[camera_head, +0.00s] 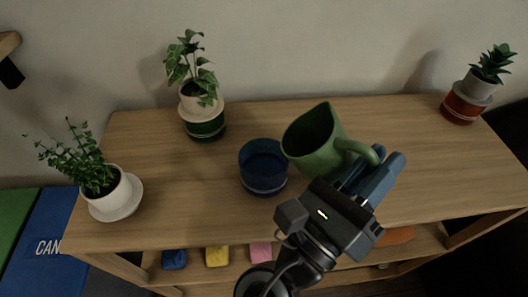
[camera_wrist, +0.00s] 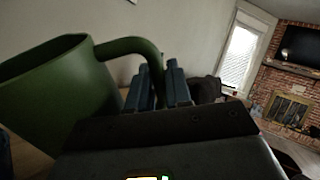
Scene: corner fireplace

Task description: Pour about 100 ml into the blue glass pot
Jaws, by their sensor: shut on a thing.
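A blue glass pot (camera_head: 264,176) stands upright and open near the middle of the wooden table, with no plant showing in it. My gripper (camera_head: 375,170) is shut on the handle of a green pitcher (camera_head: 312,142). The pitcher is just right of the blue pot, above the table, and tilted with its mouth towards the upper left. The wrist view shows the green pitcher (camera_wrist: 60,95) large at the left, its handle between the blue fingers (camera_wrist: 160,85). What is inside the pitcher is hidden, and no stream of water shows.
A plant in a dark green pot (camera_head: 205,126) stands behind and left of the blue pot. Another sits in a white pot (camera_head: 120,196) at the left end, and one in a red pot (camera_head: 461,106) at the far right. The table top (camera_head: 430,180) is clear at the right.

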